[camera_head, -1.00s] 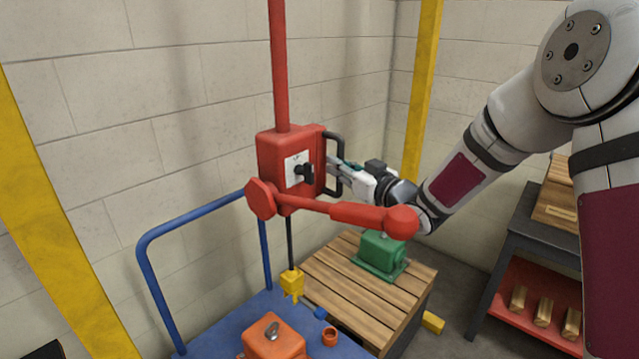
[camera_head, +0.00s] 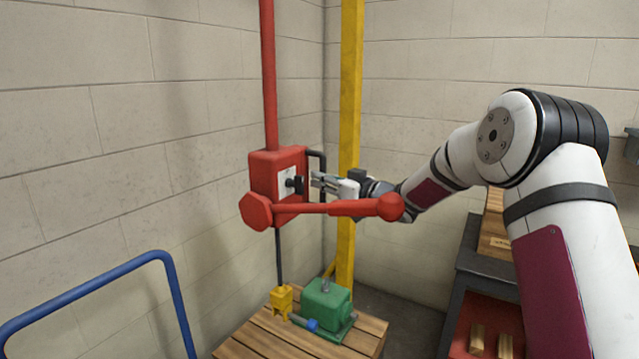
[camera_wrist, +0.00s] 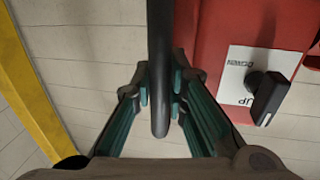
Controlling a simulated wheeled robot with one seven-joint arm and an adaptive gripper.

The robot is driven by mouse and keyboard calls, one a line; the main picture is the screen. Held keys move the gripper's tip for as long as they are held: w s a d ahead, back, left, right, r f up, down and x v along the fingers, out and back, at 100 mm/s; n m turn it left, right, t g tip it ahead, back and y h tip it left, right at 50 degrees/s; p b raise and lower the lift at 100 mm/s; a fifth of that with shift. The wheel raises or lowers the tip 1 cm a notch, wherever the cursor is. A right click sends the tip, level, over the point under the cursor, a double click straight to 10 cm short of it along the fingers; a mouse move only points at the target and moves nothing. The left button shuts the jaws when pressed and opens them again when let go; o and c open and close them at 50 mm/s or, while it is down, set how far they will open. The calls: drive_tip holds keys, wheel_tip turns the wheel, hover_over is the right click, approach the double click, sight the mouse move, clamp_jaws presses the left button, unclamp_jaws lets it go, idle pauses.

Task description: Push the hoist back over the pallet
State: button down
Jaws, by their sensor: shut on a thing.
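The hoist (camera_head: 265,175) is a red box on a red vertical post, with a red arm reaching to the right. My gripper (camera_head: 317,181) is shut on its black handle (camera_head: 322,158) at the box's right side. In the wrist view the handle (camera_wrist: 159,50) runs between both fingers, beside the red box (camera_wrist: 225,40) with its "UP" label and black lever (camera_wrist: 268,95). A yellow hook block (camera_head: 282,299) hangs on a dark line below the box. It appears over the wooden pallet (camera_head: 262,343), just left of the green motor (camera_head: 325,302).
A blue cart rail (camera_head: 95,293) stands at lower left. A yellow post (camera_head: 350,120) rises behind my gripper. A dark bench (camera_head: 470,262) with a red lower shelf stands right of the pallet. Block walls close off the back and left.

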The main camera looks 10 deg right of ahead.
drive_tip(key=shift+w+d, duration=0.3)
drive_tip(key=c, duration=1.6)
unclamp_jaws()
drive_tip(key=shift+o, duration=0.2)
drive_tip(key=v, duration=1.2)
